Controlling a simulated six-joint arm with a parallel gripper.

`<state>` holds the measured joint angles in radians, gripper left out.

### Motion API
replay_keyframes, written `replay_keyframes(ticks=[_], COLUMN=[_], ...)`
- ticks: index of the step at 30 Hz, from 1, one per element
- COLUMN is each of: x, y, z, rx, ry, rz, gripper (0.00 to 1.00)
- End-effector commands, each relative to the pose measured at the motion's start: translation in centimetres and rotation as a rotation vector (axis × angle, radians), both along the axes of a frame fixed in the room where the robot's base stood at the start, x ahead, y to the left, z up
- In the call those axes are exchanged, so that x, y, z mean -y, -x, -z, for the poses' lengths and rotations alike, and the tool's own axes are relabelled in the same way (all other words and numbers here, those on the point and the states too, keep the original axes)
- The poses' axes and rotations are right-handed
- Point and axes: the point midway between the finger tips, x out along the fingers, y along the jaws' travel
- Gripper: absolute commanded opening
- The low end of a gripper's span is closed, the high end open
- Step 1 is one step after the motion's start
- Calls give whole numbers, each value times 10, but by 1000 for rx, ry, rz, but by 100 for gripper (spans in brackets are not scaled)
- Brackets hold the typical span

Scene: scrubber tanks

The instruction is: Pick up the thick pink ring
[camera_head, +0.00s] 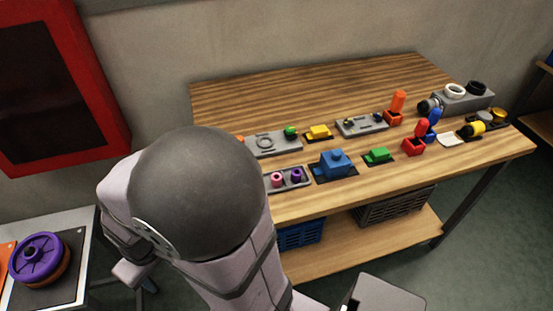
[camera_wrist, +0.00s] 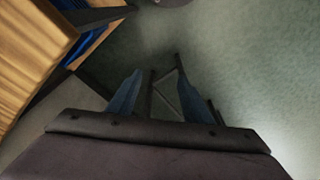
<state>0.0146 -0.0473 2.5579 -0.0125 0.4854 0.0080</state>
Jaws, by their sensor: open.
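A small pink ring (camera_head: 277,180) sits in a grey tray (camera_head: 269,188) at the front of the wooden table, just right of my arm in the head view. A purple ring (camera_head: 297,175) sits beside it in the same tray. The left part of the tray is hidden behind my arm. My gripper (camera_wrist: 158,82) shows in the wrist view, open and empty, with its two bluish fingers apart over the floor. The pink ring is not in the wrist view. The head view does not show the gripper's fingers.
The wooden table (camera_head: 330,85) holds a blue block (camera_head: 332,165), a green block (camera_head: 378,155), a yellow block (camera_head: 319,132), upright orange and red pieces, and grey plates. A blue crate (camera_head: 301,234) and a dark crate (camera_head: 395,206) are below. A purple wheel (camera_head: 38,258) is at left.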

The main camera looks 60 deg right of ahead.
Motion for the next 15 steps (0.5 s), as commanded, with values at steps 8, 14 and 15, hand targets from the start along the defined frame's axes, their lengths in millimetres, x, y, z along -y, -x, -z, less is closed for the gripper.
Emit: replay_keyframes(ticks=[8,14,15], x=[18,49,58], y=[-15,-26,-28], z=[-91,-134,-142], rx=[44,80,88], ry=[19,49,57], rz=[39,102,121], gripper=[46,46,46])
